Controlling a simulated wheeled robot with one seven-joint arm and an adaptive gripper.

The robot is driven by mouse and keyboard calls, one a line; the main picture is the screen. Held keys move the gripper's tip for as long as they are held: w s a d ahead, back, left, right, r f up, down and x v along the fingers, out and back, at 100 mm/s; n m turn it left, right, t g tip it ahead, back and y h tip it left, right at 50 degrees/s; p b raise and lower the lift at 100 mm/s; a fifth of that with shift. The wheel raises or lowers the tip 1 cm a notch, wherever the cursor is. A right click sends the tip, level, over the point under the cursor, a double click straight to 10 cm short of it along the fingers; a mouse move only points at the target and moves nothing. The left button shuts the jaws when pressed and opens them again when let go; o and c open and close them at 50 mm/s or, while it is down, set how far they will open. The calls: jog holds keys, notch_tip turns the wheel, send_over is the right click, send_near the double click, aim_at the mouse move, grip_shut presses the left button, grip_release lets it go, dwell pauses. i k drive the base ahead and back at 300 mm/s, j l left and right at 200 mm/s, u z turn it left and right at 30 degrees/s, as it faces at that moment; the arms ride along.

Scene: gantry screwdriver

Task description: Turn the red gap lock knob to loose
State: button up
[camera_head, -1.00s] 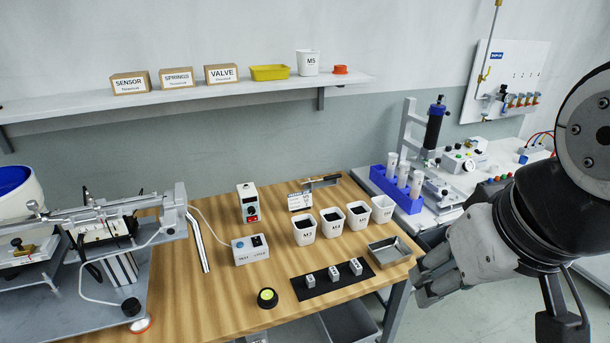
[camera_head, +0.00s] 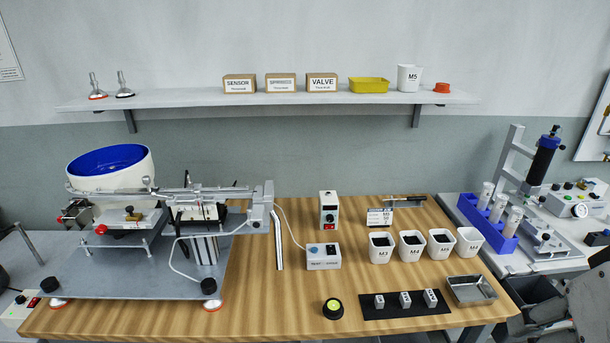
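A small red knob (camera_head: 101,229) shows on the left side of the bowl feeder machine, below the white bowl with the blue inside (camera_head: 110,162). A second small red part (camera_head: 60,219) sits a little further left. I cannot read any label, so I cannot tell which is the gap lock knob or how it is set. The machine's linear rail (camera_head: 190,193) runs right from the bowl.
The wooden table (camera_head: 255,310) carries a control box (camera_head: 323,257), white cups, a metal tray (camera_head: 471,290) and a black mat (camera_head: 390,312). A shelf (camera_head: 200,101) with boxes hangs above. A side bench with a blue rack (camera_head: 487,222) stands right.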

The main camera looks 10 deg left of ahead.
aim_at(102, 229)
jog(key=u, duration=1.55)
jog(key=i+u, duration=0.15)
